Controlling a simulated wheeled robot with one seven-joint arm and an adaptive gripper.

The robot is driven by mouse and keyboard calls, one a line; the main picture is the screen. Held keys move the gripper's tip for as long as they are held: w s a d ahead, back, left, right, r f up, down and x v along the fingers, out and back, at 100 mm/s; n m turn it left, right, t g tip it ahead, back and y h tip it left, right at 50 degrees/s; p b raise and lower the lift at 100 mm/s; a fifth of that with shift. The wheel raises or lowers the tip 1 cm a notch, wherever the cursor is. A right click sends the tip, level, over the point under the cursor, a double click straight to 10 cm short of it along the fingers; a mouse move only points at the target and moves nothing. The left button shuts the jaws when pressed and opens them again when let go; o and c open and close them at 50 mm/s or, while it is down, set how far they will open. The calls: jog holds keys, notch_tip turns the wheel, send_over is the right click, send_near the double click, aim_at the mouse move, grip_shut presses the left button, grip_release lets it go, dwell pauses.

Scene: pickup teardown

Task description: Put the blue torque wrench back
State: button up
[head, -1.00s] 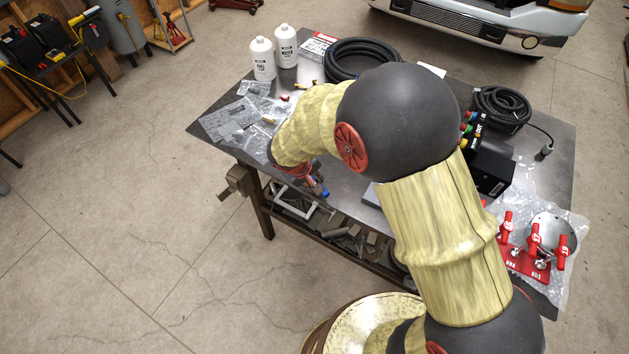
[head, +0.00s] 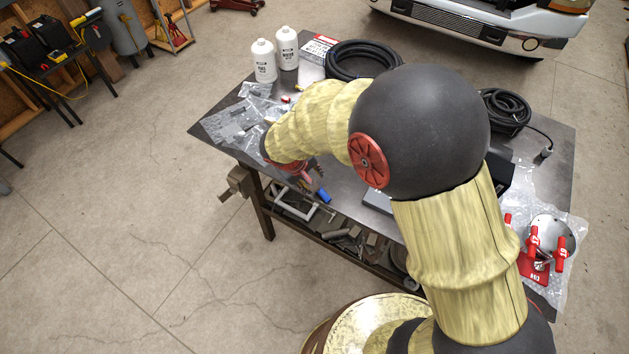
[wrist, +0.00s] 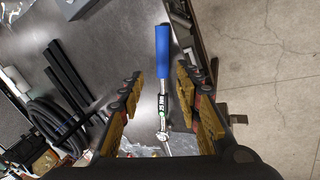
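The blue torque wrench has a blue handle and a silver shaft with a ratchet head. In the wrist view the wrench (wrist: 162,48) lies lengthwise between my fingers, close to the table's edge. In the head view only its blue handle (head: 323,195) shows, at the table's front edge; my arm hides the rest. My gripper (wrist: 160,75) is open, with gaps between both fingers and the wrench. In the head view my gripper (head: 311,175) is partly hidden behind my own wrist, just behind the blue handle.
The metal table (head: 545,172) carries two white bottles (head: 264,62), a coiled black hose (head: 335,62), a black cable coil (head: 505,110) and red-handled switches (head: 534,240) on plastic. A vise (head: 236,183) sticks out at the front left. Open floor lies in front.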

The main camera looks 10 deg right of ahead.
jog(key=v, duration=0.7)
jog(key=shift+r+p, duration=0.3)
jog(key=shift+r, duration=0.05)
jog(key=s+d+r+m+y, duration=0.1)
jog(key=s+d+r+m, duration=0.1)
jog(key=s+d+r, duration=0.4)
jog(key=s+d+r+m+y, duration=0.1)
jog(key=s+d+r+m, duration=0.1)
jog(key=d+r, duration=0.45)
jog(key=s+d+r+m+t, duration=0.1)
jog(key=s+r, duration=0.2)
jog(key=s, duration=0.3)
jog(key=s+d+r+m+t+y, duration=0.1)
jog(key=s+r, duration=0.3)
jog(key=s, duration=0.2)
jog(key=shift+s+d+r, duration=0.25)
jog(key=shift+d+r, duration=0.1)
jog(key=shift+d, duration=0.05)
